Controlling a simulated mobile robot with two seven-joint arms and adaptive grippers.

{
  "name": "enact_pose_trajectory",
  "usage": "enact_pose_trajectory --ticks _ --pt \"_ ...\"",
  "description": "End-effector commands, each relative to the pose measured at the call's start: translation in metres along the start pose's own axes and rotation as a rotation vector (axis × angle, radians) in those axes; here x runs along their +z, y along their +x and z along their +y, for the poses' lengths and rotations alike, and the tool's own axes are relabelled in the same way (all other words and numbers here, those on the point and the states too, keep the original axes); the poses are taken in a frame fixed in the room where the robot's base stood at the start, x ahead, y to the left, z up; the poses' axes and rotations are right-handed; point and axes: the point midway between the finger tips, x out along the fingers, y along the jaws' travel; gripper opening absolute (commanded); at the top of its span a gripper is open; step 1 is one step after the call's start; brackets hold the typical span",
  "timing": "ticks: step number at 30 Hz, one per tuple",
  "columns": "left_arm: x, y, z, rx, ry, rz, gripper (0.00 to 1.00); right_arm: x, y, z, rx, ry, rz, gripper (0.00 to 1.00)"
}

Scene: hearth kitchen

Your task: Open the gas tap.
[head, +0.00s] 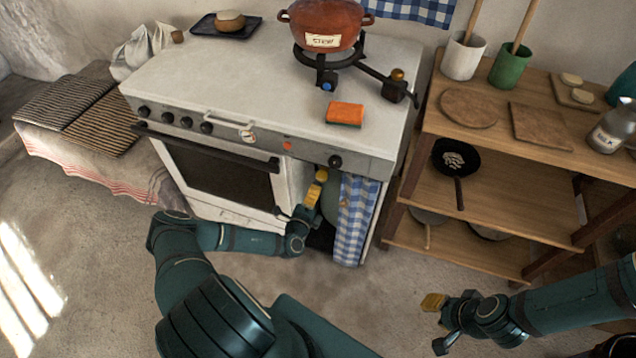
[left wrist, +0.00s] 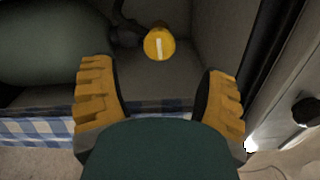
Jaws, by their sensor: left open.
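The gas tap (left wrist: 159,43) is a round yellow knob with a white line running nearly upright in the left wrist view. It sits inside the cabinet beside a grey-green gas bottle (left wrist: 45,45). My left gripper (left wrist: 158,75) is open, its yellow-padded fingers either side of the tap in that view, with nothing between them. Whether it touches the tap cannot be told. In the head view my left gripper (head: 316,188) is at the opening beside the oven, and the tap is hidden there. My right gripper (head: 434,318) hangs over the floor at lower right.
A blue checked curtain (head: 353,222) hangs at the right of the opening. The white stove (head: 240,75) carries a stew pot (head: 325,22) on a burner and an orange sponge (head: 345,113). A wooden shelf (head: 520,180) stands to the right.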

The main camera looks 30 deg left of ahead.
Motion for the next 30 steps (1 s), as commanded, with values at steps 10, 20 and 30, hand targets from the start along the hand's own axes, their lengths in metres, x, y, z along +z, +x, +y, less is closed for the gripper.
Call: enact_pose_trajectory --ticks 10,20,30 --pt "0.0 -0.039 0.0 0.0 0.0 -0.001 0.74 0.0 0.0 0.0 0.0 0.0 0.0 0.34" --pt "0.0 -0.041 -0.001 -0.001 0.0 -0.001 0.74 0.0 0.0 0.0 0.0 0.0 0.0 0.34" --pt "-0.009 -0.04 -0.007 -0.019 0.014 0.038 0.74 0.0 0.0 0.0 0.0 0.0 0.0 0.34"
